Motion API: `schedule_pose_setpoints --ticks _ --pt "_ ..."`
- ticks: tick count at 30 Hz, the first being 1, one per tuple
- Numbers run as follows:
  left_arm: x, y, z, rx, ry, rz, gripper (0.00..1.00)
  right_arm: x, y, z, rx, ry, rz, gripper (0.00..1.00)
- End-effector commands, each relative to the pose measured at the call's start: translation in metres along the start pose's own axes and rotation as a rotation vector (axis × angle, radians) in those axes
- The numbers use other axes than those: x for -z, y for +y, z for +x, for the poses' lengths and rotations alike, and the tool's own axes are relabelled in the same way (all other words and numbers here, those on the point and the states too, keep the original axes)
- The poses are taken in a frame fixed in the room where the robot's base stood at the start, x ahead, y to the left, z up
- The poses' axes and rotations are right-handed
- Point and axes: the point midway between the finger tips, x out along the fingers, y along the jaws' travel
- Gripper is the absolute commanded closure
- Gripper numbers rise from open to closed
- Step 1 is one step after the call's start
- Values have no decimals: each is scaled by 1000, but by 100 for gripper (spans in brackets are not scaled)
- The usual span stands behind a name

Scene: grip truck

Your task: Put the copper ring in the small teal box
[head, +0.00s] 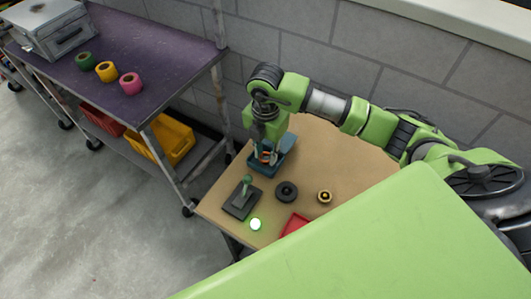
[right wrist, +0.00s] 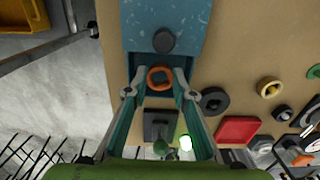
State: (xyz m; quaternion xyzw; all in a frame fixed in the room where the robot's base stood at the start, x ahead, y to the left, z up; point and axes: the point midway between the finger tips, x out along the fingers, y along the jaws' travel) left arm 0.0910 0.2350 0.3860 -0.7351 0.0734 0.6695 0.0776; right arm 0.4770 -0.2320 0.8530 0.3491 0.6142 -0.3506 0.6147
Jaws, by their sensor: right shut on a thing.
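The copper ring (right wrist: 160,78) is orange and sits between the fingertips of my right gripper (right wrist: 160,76), which is shut on it. The ring also shows small in the head view (head: 266,156). The small teal box (head: 284,166) stands near the wooden table's far left edge. My right gripper points down at it, with the ring over or inside its opening; I cannot tell how deep. In the right wrist view the blue speckled part of the box (right wrist: 140,22) lies just beyond the ring, with a dark round knob on it. My left gripper is not in view.
On the table (head: 345,160) are a dark base with a green-topped post (head: 241,203), a black ring (head: 287,191), a brass ring (head: 325,196), a glowing round button (head: 255,224) and a red tray (head: 294,224). A purple-topped cart (head: 150,55) stands left, beyond a floor gap.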

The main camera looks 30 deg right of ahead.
Motion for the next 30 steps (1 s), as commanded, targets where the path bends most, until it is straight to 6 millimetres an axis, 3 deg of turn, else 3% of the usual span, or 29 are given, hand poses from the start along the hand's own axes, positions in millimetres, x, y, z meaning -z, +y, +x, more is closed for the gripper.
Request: schedule_pose_setpoints --ticks 4,15,16,17,30 --pt "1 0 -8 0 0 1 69 0 0 13 0 1 0 97" --pt "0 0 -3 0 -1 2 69 1 1 19 -2 0 0 97" --pt "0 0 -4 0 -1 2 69 0 1 18 -2 0 0 71" --pt "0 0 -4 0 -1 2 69 0 1 18 -2 0 0 69" --pt "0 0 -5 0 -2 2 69 0 2 8 -4 0 -1 69"
